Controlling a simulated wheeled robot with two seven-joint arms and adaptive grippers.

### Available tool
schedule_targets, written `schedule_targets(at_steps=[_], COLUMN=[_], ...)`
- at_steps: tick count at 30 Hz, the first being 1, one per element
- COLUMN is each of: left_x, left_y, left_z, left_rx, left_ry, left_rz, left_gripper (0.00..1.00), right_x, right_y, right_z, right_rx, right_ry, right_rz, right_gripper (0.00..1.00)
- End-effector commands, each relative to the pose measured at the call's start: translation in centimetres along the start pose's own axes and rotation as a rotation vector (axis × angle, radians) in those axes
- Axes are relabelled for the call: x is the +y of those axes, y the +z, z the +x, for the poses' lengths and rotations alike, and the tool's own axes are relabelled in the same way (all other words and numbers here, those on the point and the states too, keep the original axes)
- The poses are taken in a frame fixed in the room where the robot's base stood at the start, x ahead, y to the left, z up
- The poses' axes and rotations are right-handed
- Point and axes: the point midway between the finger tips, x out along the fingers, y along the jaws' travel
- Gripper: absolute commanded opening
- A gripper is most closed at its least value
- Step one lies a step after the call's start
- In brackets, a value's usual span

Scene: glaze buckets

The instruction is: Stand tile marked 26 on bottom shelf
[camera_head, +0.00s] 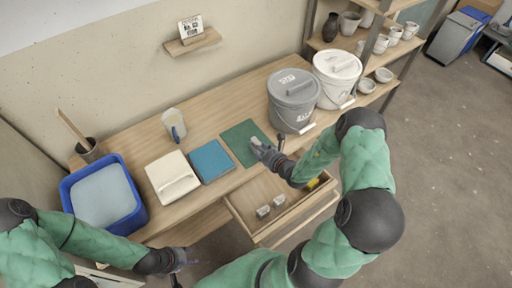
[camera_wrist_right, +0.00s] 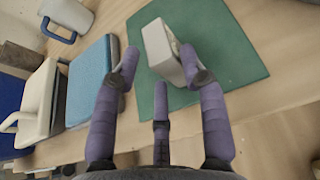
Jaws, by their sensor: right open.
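A small pale grey block-like tile (camera_head: 256,141) is on the green mat (camera_head: 238,134); no number is readable on it. My right gripper (camera_head: 262,149) is open at this tile. In the right wrist view, the tile (camera_wrist_right: 160,48) lies at the fingertips of my right gripper (camera_wrist_right: 158,62), with its far end beyond them; contact is unclear. Two small pale blocks (camera_head: 263,211) (camera_head: 279,200) lie in the open drawer (camera_head: 244,207); their marks are unreadable. The rack's lower visible shelf (camera_head: 352,101) holds bowls. My left gripper (camera_head: 182,259) is low at the front, its fingers unclear.
A grey lidded bucket (camera_head: 293,103) and white bucket (camera_head: 336,80) stand right of the mat. A blue book-like slab (camera_head: 210,161), cream case (camera_head: 172,178), mug (camera_head: 174,124) and blue tub (camera_head: 126,179) stand left. A small wall shelf (camera_head: 191,43) holds a card. A yellow item (camera_head: 313,184) is in the drawer.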

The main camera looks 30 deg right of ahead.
Motion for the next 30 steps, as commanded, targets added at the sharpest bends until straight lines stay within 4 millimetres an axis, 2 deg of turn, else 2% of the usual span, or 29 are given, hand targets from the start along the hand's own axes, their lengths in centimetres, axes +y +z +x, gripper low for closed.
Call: schedule_targets(at_steps=[5, 12, 20, 21, 25, 26, 30], left_x=[-0.3, -0.9, -0.9, -0.9, -0.9, -0.9, -0.9], left_y=[0.0, -0.1, -0.1, -0.1, -0.1, -0.1, -0.1], left_z=[0.9, 2.6, 2.6, 2.6, 2.6, 2.6, 2.6], left_rx=[0.000, 0.000, 0.000, 0.000, 0.000, 0.000, 0.000], left_ry=[0.000, 0.000, 0.000, 0.000, 0.000, 0.000, 0.000], left_rz=[0.000, 0.000, 0.000, 0.000, 0.000, 0.000, 0.000], left_gripper=[0.40, 0.40, 0.40, 0.40, 0.40, 0.40, 0.40], right_x=[0.0, -0.1, -0.2, -0.2, -0.1, -0.1, -0.2], right_y=[-0.3, -0.5, -0.2, -0.2, -0.2, -0.2, -0.1], right_z=[1.4, 4.6, 5.1, 5.1, 5.1, 5.1, 5.1], right_rx=[-0.002, -0.001, -0.001, -0.001, -0.001, 0.000, -0.001], right_ry=[0.002, 0.002, 0.000, 0.000, 0.000, 0.000, 0.000], right_rz=[-0.002, -0.001, 0.000, 0.000, 0.000, 0.000, -0.001], right_gripper=[0.43, 0.43, 0.43, 0.40, 0.04, 0.00, 0.00])
